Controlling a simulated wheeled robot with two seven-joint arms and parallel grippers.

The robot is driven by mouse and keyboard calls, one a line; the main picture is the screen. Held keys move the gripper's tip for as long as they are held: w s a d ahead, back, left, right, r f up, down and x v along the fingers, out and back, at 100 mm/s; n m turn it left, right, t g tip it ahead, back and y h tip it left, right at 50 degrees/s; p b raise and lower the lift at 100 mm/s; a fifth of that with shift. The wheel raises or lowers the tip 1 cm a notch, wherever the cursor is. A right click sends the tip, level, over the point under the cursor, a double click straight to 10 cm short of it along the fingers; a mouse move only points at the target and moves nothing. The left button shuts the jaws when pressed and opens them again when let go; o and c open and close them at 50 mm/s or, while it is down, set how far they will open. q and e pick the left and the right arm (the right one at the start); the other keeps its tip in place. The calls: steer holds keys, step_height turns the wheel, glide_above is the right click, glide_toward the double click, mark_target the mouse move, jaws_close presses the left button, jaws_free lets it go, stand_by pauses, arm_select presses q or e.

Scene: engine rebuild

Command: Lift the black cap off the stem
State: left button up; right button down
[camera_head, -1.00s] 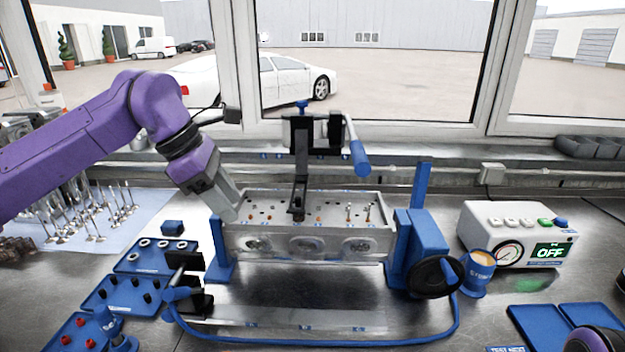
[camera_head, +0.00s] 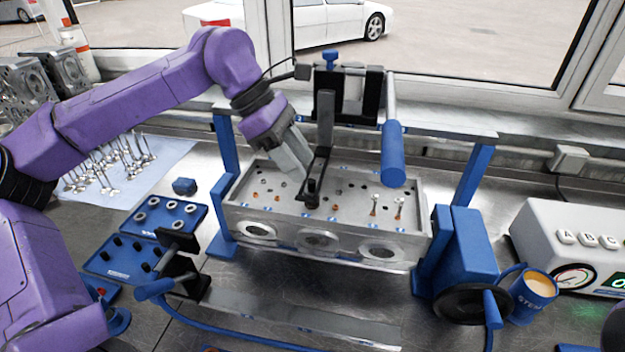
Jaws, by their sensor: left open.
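My left gripper (camera_head: 300,159) reaches down from the upper left over the grey cylinder head (camera_head: 275,222), its grey fingers open beside the black lever arm (camera_head: 322,160). At the foot of that lever arm is a small upright black piece (camera_head: 312,190), just below and right of the fingertips. I cannot tell whether it is the black cap or part of the tool, and the stem under it is hidden. No contact between fingers and black piece is clear. Two valve stems with orange bases (camera_head: 373,206) stand uncovered to the right.
Small black caps (camera_head: 116,243) sit in a blue tray (camera_head: 105,262) at the left. Loose valves (camera_head: 105,170) lie on a pale mat. The blue-handled lever (camera_head: 393,152) and blue posts (camera_head: 228,145) stand around the head. A blue cup (camera_head: 532,297) and white tester (camera_head: 570,225) are right.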

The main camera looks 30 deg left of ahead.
mark_target(312, 181)
arm_select(q)
steer(key=x, duration=0.3)
steer(key=shift+f+p, duration=0.3)
steer(key=shift+f, duration=0.1)
jaws_close()
steer(key=shift+r, duration=0.1)
